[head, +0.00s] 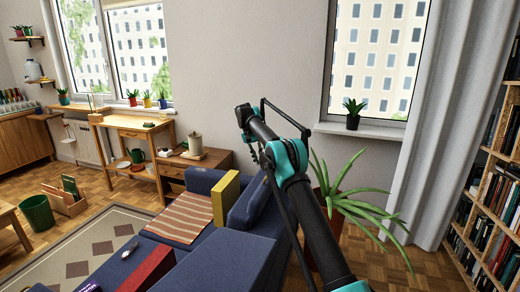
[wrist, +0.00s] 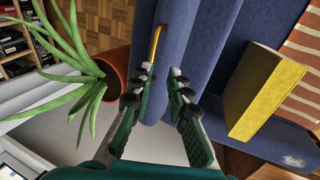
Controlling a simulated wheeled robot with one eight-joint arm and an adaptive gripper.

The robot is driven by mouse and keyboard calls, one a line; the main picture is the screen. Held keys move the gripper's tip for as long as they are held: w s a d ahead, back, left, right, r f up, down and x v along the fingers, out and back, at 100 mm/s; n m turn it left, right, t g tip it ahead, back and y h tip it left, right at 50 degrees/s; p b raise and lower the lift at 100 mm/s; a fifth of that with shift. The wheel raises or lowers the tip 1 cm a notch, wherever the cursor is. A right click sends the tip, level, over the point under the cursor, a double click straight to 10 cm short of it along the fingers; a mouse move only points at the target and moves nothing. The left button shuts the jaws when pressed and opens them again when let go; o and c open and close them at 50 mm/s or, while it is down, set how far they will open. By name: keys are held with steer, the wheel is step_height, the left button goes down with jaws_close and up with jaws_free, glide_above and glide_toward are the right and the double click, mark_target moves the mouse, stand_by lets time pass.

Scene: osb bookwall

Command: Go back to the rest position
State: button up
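My gripper (wrist: 162,76) shows in the wrist view with its two fingers apart and nothing visibly held between them. Beyond the fingertips is the blue sofa (wrist: 203,45), with a thin curved golden piece in front of it that I cannot identify. In the head view my arm reaches up and forward over the right side of the sofa (head: 225,262). The gripper itself is not clearly visible there, hidden by or merged with the arm.
A yellow block (head: 225,198) stands on the sofa near a striped cloth (head: 180,217); it also shows in the wrist view (wrist: 262,92). A red block (head: 147,270) lies nearer. A potted plant (head: 345,203) stands close right of my arm. A bookshelf (head: 493,200) is far right.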

steer(key=s+d+r+n+t+y, duration=0.1)
steer(key=s+d+r, duration=0.1)
steer(key=s+d, duration=0.7)
steer(key=s+d+r+n+t+y, duration=0.1)
steer(key=s+d+r+t, duration=0.15)
steer(key=s+d, duration=0.65)
steer(key=s+d+f, duration=0.1)
steer(key=s+f, duration=0.3)
steer(key=s, duration=0.8)
steer(key=s+f+n+t+y, duration=0.1)
steer(key=s+f, duration=0.3)
steer(key=s, duration=0.8)
steer(key=s+d+f, duration=0.1)
steer(key=s+f, duration=0.4)
steer(key=s, duration=0.8)
steer(key=shift+d+n+t, duration=0.3)
steer(key=shift+d+t, duration=0.05)
